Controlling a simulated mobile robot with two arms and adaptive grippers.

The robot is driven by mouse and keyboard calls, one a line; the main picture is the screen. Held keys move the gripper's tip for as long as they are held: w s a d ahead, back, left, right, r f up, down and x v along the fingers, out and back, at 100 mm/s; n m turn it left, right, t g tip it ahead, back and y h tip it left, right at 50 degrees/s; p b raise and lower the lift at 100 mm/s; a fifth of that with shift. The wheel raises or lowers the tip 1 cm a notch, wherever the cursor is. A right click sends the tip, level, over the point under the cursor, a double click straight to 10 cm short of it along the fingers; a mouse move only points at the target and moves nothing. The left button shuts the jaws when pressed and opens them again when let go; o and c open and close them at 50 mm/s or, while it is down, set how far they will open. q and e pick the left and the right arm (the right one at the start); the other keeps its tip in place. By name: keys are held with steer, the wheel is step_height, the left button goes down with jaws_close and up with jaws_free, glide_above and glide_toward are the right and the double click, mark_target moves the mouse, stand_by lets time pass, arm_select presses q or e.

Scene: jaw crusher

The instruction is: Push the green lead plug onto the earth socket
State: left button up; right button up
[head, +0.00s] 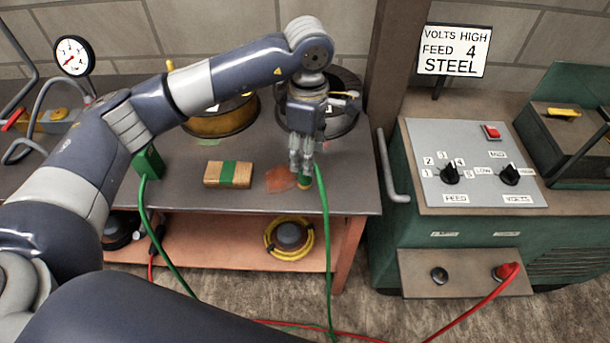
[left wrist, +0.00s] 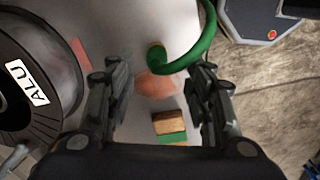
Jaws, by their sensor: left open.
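The green lead plug (head: 305,181) stands on the grey bench, directly below my left gripper (head: 301,168). Its green cable runs off the bench's front edge to the floor. The gripper is open and holds nothing. A dark empty socket (head: 439,274), probably the earth socket, is on the lower panel of the green machine; no label on it is readable. My right gripper is out of view.
A red plug (head: 507,271) sits at the panel's other socket, its cable crossing the floor. A wooden block with a green band (head: 228,174) lies on the bench (head: 350,190). Wire spools stand behind. A post (head: 398,60) and grey handle (head: 391,168) stand between bench and machine.

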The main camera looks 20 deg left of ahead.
mark_target(305, 177)
arm_select(q)
steer(key=shift+f, duration=1.55)
steer(key=shift+a+f+p, duration=0.15)
steer(key=shift+f+p, duration=0.15)
steer(key=shift+f, duration=0.15)
steer(key=f, duration=0.3)
steer(key=f+p, duration=0.1)
steer(key=shift+w+a+f, duration=0.15)
steer(key=shift+w+a, duration=0.1)
steer(key=c, duration=1.1)
